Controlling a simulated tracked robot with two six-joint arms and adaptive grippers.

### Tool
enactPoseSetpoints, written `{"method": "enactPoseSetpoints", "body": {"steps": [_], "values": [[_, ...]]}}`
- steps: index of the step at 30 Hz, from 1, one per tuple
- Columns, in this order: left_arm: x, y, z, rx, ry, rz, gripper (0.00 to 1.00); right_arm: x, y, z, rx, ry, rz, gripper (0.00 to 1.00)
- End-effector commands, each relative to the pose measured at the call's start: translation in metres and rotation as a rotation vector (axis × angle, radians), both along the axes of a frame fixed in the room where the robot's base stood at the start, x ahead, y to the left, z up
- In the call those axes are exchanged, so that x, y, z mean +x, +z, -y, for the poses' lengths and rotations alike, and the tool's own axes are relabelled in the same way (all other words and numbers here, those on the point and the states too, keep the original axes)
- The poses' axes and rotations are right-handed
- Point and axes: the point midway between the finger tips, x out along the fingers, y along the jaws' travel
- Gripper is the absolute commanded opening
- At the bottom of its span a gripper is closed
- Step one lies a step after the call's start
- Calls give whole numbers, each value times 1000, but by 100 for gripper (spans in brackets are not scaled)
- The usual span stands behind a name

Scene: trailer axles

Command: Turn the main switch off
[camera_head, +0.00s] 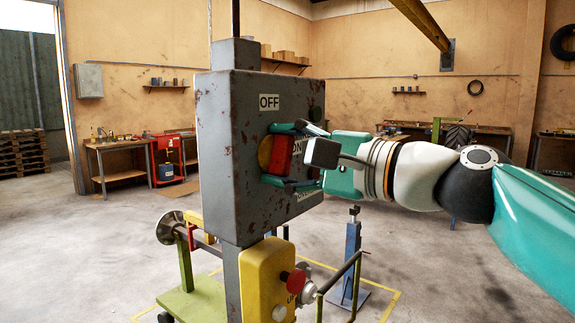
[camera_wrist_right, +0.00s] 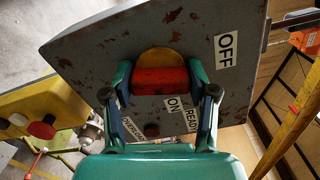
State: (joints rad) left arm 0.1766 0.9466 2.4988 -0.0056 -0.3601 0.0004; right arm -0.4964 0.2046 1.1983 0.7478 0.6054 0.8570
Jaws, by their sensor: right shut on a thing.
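The main switch is a red handle (camera_head: 283,154) on a round yellow plate (camera_head: 265,153), on the front of a worn grey box (camera_head: 225,150). The box carries an OFF label (camera_head: 269,102) above the handle and a partly covered ON label beside it. My right gripper (camera_head: 287,155) reaches in from the right and is shut on the red handle, one finger above and one below. In the right wrist view the red handle (camera_wrist_right: 160,80) sits between the two fingers, with the OFF label (camera_wrist_right: 225,49) to its right. I cannot tell which label the handle points to. My left gripper is out of view.
A yellow control box (camera_head: 262,280) with a red button (camera_head: 297,281) hangs below the grey box. A blue stand (camera_head: 352,255) stands behind it. Workbenches line the back walls, and the concrete floor between is mostly clear.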

Motion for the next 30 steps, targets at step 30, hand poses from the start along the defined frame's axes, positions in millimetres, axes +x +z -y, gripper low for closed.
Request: {"method": "enactPoseSetpoints", "body": {"steps": [30], "values": [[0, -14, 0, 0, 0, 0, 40, -1, -8, -4, -180, 12, 224, 23]]}}
